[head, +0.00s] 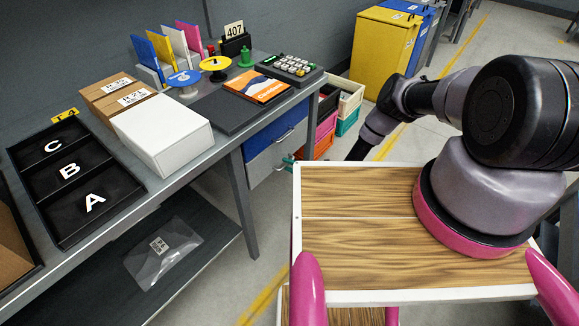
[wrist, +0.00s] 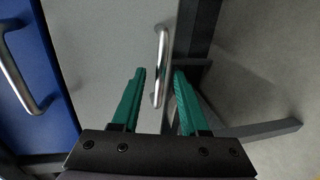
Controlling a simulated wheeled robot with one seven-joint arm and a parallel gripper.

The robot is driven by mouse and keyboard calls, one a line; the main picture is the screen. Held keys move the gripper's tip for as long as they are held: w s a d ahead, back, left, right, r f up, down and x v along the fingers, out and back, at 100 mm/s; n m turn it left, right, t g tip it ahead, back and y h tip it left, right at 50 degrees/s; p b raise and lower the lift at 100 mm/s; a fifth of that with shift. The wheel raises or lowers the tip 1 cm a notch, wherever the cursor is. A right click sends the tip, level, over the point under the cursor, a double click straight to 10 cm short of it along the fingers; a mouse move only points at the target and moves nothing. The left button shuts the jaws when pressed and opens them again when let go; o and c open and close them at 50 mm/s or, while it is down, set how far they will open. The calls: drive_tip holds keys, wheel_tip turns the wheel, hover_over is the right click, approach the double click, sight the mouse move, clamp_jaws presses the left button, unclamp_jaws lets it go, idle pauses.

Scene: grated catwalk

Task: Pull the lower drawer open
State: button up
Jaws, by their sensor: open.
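The lower drawer has a light grey front (head: 262,166) and sits under the blue upper drawer (head: 277,131) at the right end of the bench. Its front looks level with the upper one. In the wrist view the picture is turned: the grey front (wrist: 100,50) fills the middle, with a silver bar handle (wrist: 161,65), and the blue front (wrist: 22,75) is at left. My gripper (wrist: 160,73) has teal fingers, open, one on each side of the handle in the picture. I cannot tell whether they touch it. In the head view my gripper (head: 289,162) is small at the drawer front, partly hidden.
The bench (head: 225,135) carries boxes, a black tray, a keypad and an orange book. Its leg (head: 243,200) stands left of the drawers. Coloured crates (head: 345,105) are stacked right behind the drawers. Yellow and blue bins (head: 382,48) stand farther back. Floor is clear at right.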

clamp_jaws()
idle(1.4)
